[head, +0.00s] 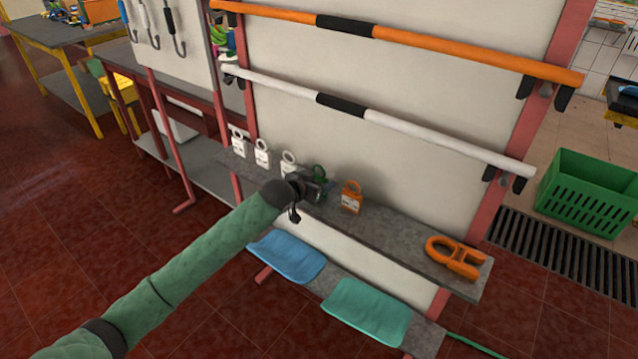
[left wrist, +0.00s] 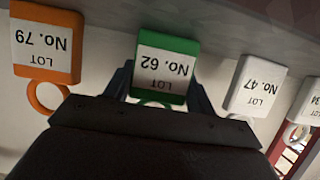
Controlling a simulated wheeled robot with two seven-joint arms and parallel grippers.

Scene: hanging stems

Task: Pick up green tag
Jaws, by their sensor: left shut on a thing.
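The green tag (left wrist: 166,68) shows in the left wrist view with a white label reading "LOT No. 62", upside down in that picture. My left gripper (left wrist: 160,85) is shut on it, with one finger at each side. In the head view the green tag's ring (head: 319,171) shows just beyond my left gripper (head: 318,186), at the grey shelf. The gripper hides most of the tag there. I cannot tell whether the tag touches the shelf. My right gripper is not in view.
An orange tag (head: 351,198) stands to the right on the grey shelf (head: 395,233), and several white tags, one nearest (head: 288,163), stand to the left. An orange clamp-like piece (head: 457,257) lies at the shelf's right end. White (head: 420,131) and orange (head: 450,51) bars cross above.

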